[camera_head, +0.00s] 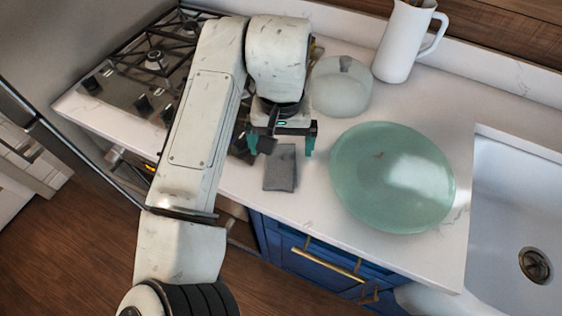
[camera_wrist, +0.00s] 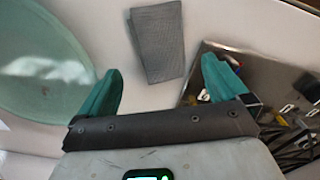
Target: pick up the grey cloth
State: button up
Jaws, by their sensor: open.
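The grey cloth (camera_head: 280,168) lies folded flat on the white counter, near its front edge and left of the green plate. In the wrist view the grey cloth (camera_wrist: 158,42) lies just ahead of the fingers, between their lines but beyond the tips. My gripper (camera_head: 281,146) is open over the counter at the cloth's back end, with teal fingers apart. In the wrist view my gripper (camera_wrist: 160,82) has nothing between its fingers. I cannot tell its exact height above the counter.
A large green glass plate (camera_head: 392,178) lies right of the cloth. The gas hob (camera_head: 150,65) is at left, and a white sink (camera_head: 515,225) is at right.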

aim_at(281, 163)
jog(key=shift+s+f+p, duration=0.2)
jog(key=shift+f+p, duration=0.4)
jog(key=shift+f, duration=2.4)
jog(key=shift+c, duration=0.2)
jog(key=c, duration=1.1)
jog(key=shift+o, duration=0.2)
jog(key=shift+r, duration=0.1)
jog(key=shift+r, duration=0.5)
jog(key=s+r, duration=0.1)
jog(key=r, duration=0.1)
jog(key=s+r+b, duration=0.1)
jog(key=s+r, duration=0.1)
jog(key=r, duration=0.1)
jog(key=s+r, duration=0.2)
jog(key=shift+r, duration=0.4)
jog(key=s+r, duration=0.4)
jog(key=s, duration=0.5)
